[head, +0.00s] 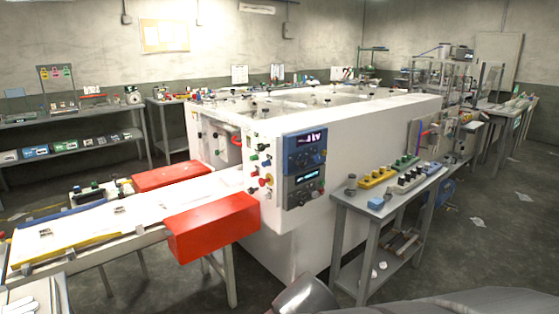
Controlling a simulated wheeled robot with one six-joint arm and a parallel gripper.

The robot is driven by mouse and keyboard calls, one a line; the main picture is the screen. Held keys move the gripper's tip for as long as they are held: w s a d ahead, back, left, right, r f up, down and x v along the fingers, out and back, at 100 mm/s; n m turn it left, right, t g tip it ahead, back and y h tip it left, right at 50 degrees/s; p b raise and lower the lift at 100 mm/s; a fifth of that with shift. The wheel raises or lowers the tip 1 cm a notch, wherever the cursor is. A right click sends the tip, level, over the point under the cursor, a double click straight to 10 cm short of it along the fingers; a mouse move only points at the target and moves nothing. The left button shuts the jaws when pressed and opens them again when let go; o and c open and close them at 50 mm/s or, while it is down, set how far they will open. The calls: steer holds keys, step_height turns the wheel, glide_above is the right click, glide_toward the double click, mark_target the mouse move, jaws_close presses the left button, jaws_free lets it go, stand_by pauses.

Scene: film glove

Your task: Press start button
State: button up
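A large white machine (340,140) stands in the middle of the head view. Its near corner carries a control panel (259,165) with several small coloured knobs and buttons, among them green, red and yellow ones. A blue panel (304,152) with a lit display is to the right of these, with a grey panel (305,187) and second display below. The labels are too small to read, so I cannot tell which button is start. My gripper is not in view; grey rounded parts at the bottom edge may be my arm.
A red box-like guard (212,226) juts out below the buttons, beside a white conveyor table (130,213). A grey side table (388,205) with coloured blocks stands close on the right. Open floor (480,220) lies farther right, with a few papers on it.

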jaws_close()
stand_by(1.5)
